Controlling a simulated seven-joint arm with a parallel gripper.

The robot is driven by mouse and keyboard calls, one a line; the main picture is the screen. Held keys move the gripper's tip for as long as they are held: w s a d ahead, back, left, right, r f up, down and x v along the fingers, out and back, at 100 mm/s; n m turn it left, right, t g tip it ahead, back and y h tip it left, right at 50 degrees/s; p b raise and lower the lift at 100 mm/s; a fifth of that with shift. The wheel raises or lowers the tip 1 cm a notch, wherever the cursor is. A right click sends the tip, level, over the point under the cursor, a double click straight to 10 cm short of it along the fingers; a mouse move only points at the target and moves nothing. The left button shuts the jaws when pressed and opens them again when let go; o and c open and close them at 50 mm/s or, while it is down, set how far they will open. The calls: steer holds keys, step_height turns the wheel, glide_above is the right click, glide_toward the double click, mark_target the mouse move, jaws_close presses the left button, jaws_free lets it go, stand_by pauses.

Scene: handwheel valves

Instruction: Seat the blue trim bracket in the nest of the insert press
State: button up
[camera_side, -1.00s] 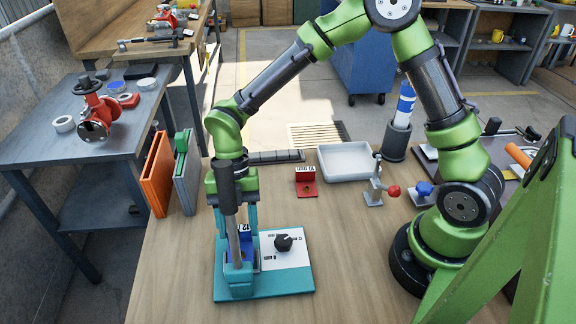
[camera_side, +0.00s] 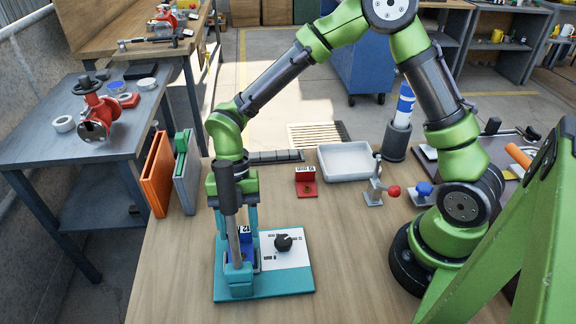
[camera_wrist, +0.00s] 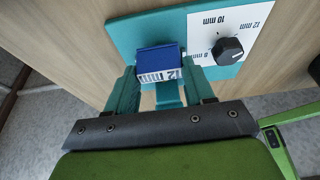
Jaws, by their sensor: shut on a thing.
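The blue trim bracket (camera_side: 246,239) carries a white label, read as "12 mm" in the wrist view (camera_wrist: 158,60). My gripper (camera_wrist: 160,70) is shut on it, with teal fingers on both sides. In the side view my gripper (camera_side: 240,230) points down over the insert press (camera_side: 285,281), which has a teal base. The bracket is at the press's teal block (camera_side: 238,283). The lever rod and my fingers partly hide it, and I cannot tell whether it rests fully in the nest. A black dial knob (camera_side: 283,243) sits on the press's white panel.
A red labelled piece (camera_side: 306,175) stands behind the press. Orange (camera_side: 157,174) and grey panels stand at the left edge. The bench front right of the press is clear.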

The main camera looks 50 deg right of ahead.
steer(key=shift+f, duration=0.25)
steer(key=shift+f, duration=0.35)
steer(key=o, duration=1)
